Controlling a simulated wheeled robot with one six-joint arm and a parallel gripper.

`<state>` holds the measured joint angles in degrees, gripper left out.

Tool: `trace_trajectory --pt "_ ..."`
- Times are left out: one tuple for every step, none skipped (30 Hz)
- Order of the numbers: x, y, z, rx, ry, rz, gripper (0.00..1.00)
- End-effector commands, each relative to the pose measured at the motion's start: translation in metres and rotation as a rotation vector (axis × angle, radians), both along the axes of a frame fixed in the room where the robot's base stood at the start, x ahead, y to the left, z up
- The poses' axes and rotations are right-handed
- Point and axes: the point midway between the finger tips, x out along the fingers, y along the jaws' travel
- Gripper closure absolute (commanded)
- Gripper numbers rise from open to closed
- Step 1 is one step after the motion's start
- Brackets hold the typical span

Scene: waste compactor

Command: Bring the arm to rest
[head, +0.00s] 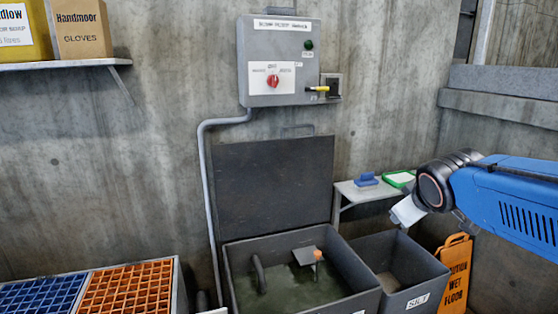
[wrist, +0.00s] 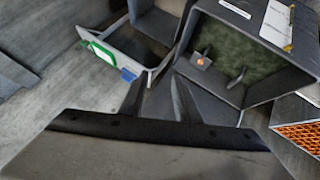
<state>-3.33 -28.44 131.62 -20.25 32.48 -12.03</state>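My blue arm (head: 510,195) reaches in from the right in the head view, with its dark wrist joint (head: 450,182) above the bin marked SILT (head: 420,300). My gripper (wrist: 159,80) shows in the wrist view, its two dark fingers apart and nothing seen held between them. In the head view the fingers are not clearly visible; a pale part (head: 407,211) hangs below the wrist joint.
An open grey tank (head: 350,295) with murky green contents has its lid (head: 275,185) raised. A shelf (head: 352,193) holds a blue block (head: 366,180) and a green-rimmed tray (head: 399,179). A control box (head: 262,40) is on the wall. A wet-floor sign (head: 456,270) stands right.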

Motion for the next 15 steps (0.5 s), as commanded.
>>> trace_trajectory --pt "-0.025 -0.002 -0.013 0.046 0.031 -0.044 0.71" --pt "-0.04 -0.003 -0.021 0.077 0.053 -0.071 0.71" --pt "-0.06 -0.003 -0.033 0.116 0.083 -0.107 0.71" --pt "-0.074 -0.002 -0.041 0.147 0.107 -0.134 0.71" --pt "-0.089 -0.002 -0.05 0.177 0.13 -0.16 0.71" --pt "-0.108 0.0 -0.061 0.216 0.16 -0.194 0.71" --pt "-0.121 0.002 -0.069 0.243 0.183 -0.217 0.71" --pt "-0.134 0.003 -0.077 0.27 0.204 -0.24 0.71" --pt "-0.149 0.006 -0.086 0.302 0.23 -0.265 0.71" --pt "-0.16 0.008 -0.093 0.324 0.25 -0.284 0.71" --pt "-0.17 0.011 -0.099 0.344 0.266 -0.3 0.71" --pt "-0.181 0.013 -0.106 0.368 0.287 -0.318 0.71" --pt "-0.188 0.015 -0.11 0.384 0.299 -0.331 0.71" --pt "-0.194 0.017 -0.113 0.396 0.312 -0.342 0.71" --pt "-0.201 0.019 -0.117 0.41 0.324 -0.352 0.71"
